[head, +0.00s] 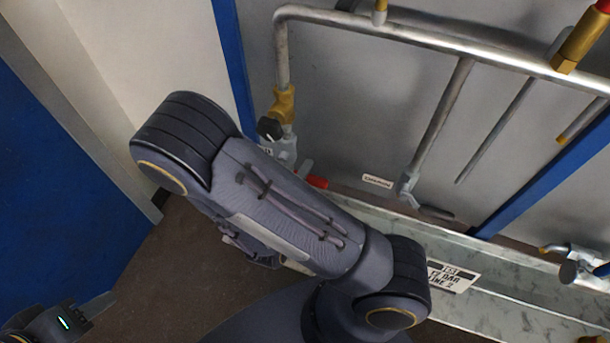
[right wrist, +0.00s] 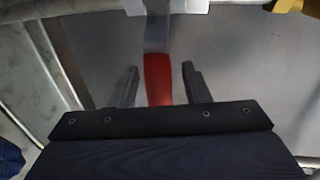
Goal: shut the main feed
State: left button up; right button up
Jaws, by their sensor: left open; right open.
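A red lever handle (head: 317,182) shows in the head view just past my right forearm, below a grey valve body (head: 284,148) on the left vertical pipe; the forearm hides part of it. In the right wrist view the red lever grip (right wrist: 158,80) lies between the two fingers of my right gripper (right wrist: 160,82), which is open with a gap on each side. The lever's grey shank runs up to a pale fitting. My right gripper is mostly hidden behind my arm in the head view. My left gripper (head: 92,309) is open at the bottom left, far from the pipes.
A brass fitting with a dark knob (head: 270,128) sits above the grey valve. Steel pipes (head: 420,38) cross a grey panel between blue posts (head: 555,180). A small label (head: 378,181) is on the panel. A trough (head: 500,305) with a lettered sign (head: 450,277) runs below.

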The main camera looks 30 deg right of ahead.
jog(key=b+v, duration=0.1)
jog(key=v, duration=0.6)
jog(key=shift+s+a, duration=0.2)
jog(key=shift+a, duration=0.1)
jog(key=shift+r, duration=0.1)
jog(key=s+d+m+g+y+b, duration=0.1)
jog(key=s+d+m+g+y, duration=0.4)
jog(key=m, duration=0.6)
jog(key=s+d+m+g+y+b, duration=0.1)
jog(key=s+m+g, duration=0.3)
jog(key=m+g, duration=0.5)
jog(key=a+r+m+t+y, duration=0.1)
jog(key=r+m+t+y, duration=0.3)
jog(key=m, duration=0.8)
jog(key=a+r+m+t+y+b, duration=0.1)
jog(key=r+m+t+y, duration=0.4)
jog(key=m, duration=0.8)
jog(key=shift+w+a+r+m+t+y, duration=0.3)
jog(key=shift+w+a+t+y, duration=0.1)
jog(key=shift+a+y, duration=0.15)
